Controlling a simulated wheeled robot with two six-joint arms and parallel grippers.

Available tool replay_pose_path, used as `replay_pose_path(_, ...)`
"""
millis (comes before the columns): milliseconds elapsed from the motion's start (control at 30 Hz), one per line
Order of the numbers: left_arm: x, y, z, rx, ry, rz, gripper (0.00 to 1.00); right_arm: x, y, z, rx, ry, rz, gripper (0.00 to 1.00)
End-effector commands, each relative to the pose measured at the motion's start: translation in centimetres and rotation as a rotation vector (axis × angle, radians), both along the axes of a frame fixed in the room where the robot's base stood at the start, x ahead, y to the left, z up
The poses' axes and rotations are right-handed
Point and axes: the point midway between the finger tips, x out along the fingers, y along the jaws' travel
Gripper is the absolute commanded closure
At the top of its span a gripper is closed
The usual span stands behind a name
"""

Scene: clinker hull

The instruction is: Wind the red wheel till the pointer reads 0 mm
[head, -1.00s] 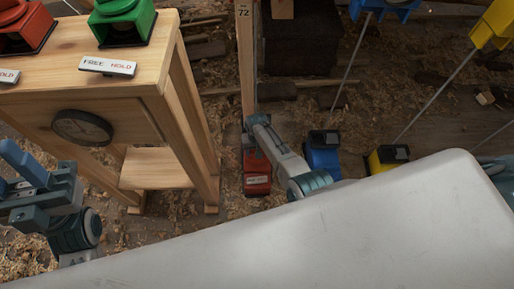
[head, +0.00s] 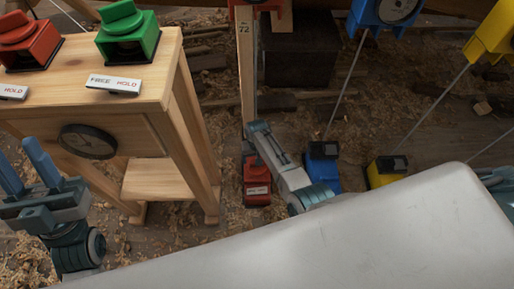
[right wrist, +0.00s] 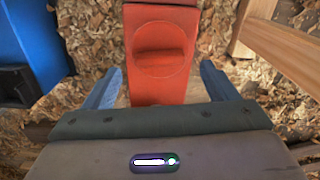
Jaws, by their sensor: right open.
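A red box (head: 257,188) with a pale label stands on the floor at the foot of a wooden post marked 72 (head: 246,70). In the right wrist view the red box (right wrist: 158,95) carries a round red wheel (right wrist: 160,50) with a raised grip bar. My right gripper (right wrist: 160,80) is open, its two fingers apart on either side of the box, with nothing between them. In the head view my right arm hides the wheel. I see no pointer reading in mm.
The wooden bench (head: 150,75) holds a red knob box (head: 28,45) and a green one (head: 128,38), with a dark dial (head: 88,141) on its front. Blue (head: 323,170) and yellow (head: 385,172) boxes stand right of the red one. A pale panel (head: 360,235) fills the foreground.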

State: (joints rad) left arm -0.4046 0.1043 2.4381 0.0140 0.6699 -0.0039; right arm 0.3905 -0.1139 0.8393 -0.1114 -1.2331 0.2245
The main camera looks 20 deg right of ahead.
Motion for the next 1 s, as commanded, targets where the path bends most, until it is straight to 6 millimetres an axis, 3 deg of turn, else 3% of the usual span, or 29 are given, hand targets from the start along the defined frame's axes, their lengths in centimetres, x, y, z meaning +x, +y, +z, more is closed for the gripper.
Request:
replay_pose_path(200, 3.2, 0.3, -3.0, -0.021, 0.287, 0.006, 0.64, 0.0, 0.0, 2.1, 0.0, 0.0, 0.0, 0.2)
replay_pose_path(500, 5.8, 0.4, -8.8, -0.045, 0.672, 0.004, 0.64, -0.1, 0.0, 4.9, 0.0, 0.0, 0.0, 0.2)
replay_pose_path(800, 6.1, 0.2, -14.0, -0.059, 0.954, -0.005, 0.64, 0.0, 0.0, 7.1, 0.0, 0.001, 0.0, 0.2)
replay_pose_path(1000, 6.0, 0.2, -15.2, -0.061, 1.016, -0.007, 0.64, 0.0, 0.0, 7.5, 0.0, 0.0, 0.0, 0.2)
